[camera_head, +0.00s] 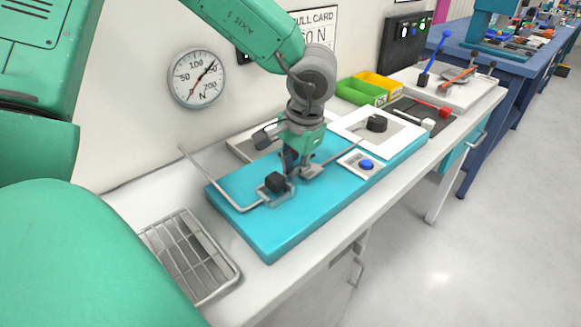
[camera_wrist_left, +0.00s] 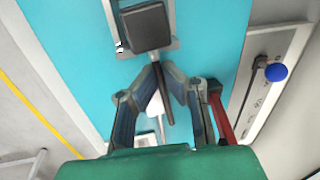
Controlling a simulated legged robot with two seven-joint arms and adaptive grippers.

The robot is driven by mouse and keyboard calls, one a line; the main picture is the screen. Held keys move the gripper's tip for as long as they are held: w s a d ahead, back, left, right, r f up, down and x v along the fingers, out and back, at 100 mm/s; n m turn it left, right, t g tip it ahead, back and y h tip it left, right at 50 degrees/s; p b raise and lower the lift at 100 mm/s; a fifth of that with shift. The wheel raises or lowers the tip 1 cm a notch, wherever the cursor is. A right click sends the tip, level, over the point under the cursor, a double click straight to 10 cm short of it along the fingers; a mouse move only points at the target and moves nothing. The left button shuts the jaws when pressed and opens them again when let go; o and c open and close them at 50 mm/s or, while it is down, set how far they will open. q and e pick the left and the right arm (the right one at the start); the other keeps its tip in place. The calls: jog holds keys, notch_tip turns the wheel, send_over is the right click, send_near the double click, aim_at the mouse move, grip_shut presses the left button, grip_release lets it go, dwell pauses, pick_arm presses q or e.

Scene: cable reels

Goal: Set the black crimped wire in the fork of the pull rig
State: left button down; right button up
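My left gripper (camera_head: 298,168) points down over the teal board (camera_head: 300,222) of the pull rig, close behind a black block (camera_head: 275,182) in a grey metal bracket. In the left wrist view my fingertips (camera_wrist_left: 160,70) come together in a V around a thin dark rod, which looks like the black crimped wire (camera_wrist_left: 167,108). The black block (camera_wrist_left: 147,27) is just ahead of the fingertips there. The fork is partly hidden by my gripper, and I cannot tell whether the wire touches it. My right gripper is not in view.
A bent metal lever (camera_head: 215,180) rises at the board's left end. A wire rack (camera_head: 190,258) lies left of it. A blue button (camera_head: 366,165) and a black cylinder (camera_head: 376,124) on a white plate lie to the right. Green (camera_head: 358,92) and yellow bins stand behind.

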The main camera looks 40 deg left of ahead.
pick_arm(q)
notch_tip(320, 180, up, 8)
jog(key=shift+d+f+p, duration=0.1)
jog(key=shift+f+p, duration=0.1)
jog(key=shift+p, duration=0.9)
jog(key=shift+f, duration=0.4)
jog(key=shift+m+h, duration=0.3)
jog(key=shift+m, duration=0.3)
jog(key=shift+d+f+p, duration=0.1)
jog(key=shift+f+p, duration=0.6)
jog(key=shift+f, duration=2)
jog(key=shift+s+p, duration=0.1)
jog(key=shift+p, duration=0.85)
jog(key=shift+p, duration=0.95)
jog(key=shift+f, duration=0.25)
